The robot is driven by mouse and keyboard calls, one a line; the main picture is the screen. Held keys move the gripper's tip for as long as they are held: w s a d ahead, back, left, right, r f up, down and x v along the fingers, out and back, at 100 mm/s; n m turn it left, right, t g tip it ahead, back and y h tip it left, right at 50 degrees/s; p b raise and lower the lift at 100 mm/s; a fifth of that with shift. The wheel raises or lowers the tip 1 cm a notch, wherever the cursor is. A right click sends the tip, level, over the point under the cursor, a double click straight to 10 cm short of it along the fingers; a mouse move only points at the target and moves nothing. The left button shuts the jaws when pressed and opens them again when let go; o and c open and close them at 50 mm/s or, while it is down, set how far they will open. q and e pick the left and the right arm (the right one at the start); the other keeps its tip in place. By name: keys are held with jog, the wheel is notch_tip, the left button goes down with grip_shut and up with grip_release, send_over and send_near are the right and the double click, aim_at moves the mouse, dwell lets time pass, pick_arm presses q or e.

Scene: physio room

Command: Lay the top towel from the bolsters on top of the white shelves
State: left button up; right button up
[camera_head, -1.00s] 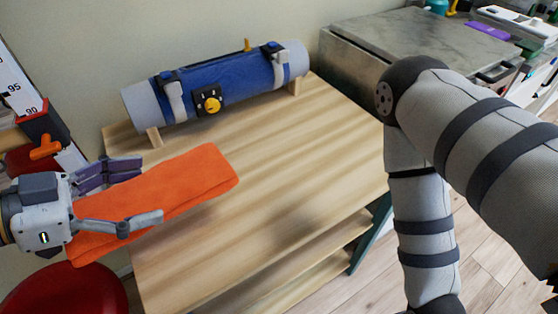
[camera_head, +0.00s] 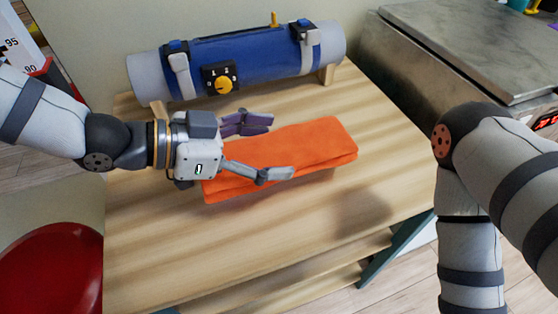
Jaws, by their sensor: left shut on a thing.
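A folded orange towel (camera_head: 325,145) is held in my left gripper (camera_head: 281,148), which comes in from the left. Its fingers are shut on the towel's near part, and the far part sticks out to the right. The towel is over a light wooden table (camera_head: 270,260), and a shadow on the top to its lower right suggests it is held above the surface. My right arm shows at the right, but its gripper is out of view.
A blue roll-shaped device (camera_head: 260,58) with grey ends, clamps and a yellow dial lies along the table's back. A grey-topped cabinet (camera_head: 470,45) stands at the right, a red round stool (camera_head: 50,270) at lower left. The table's front is clear.

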aim_at(278, 164)
pick_arm(q)
jog(key=shift+w+d+f, duration=0.25)
jog(key=shift+d+f, duration=0.35)
jog(key=shift+f, duration=0.05)
jog(key=f, duration=0.3)
jog(key=shift+w+d+f+b, duration=0.1)
jog(key=shift+d+f+b, duration=0.15)
jog(key=shift+f+b, duration=0.05)
jog(key=shift+r, duration=0.15)
jog(key=o, duration=1.2)
jog(key=shift+f, duration=0.2)
jog(key=shift+o, duration=0.2)
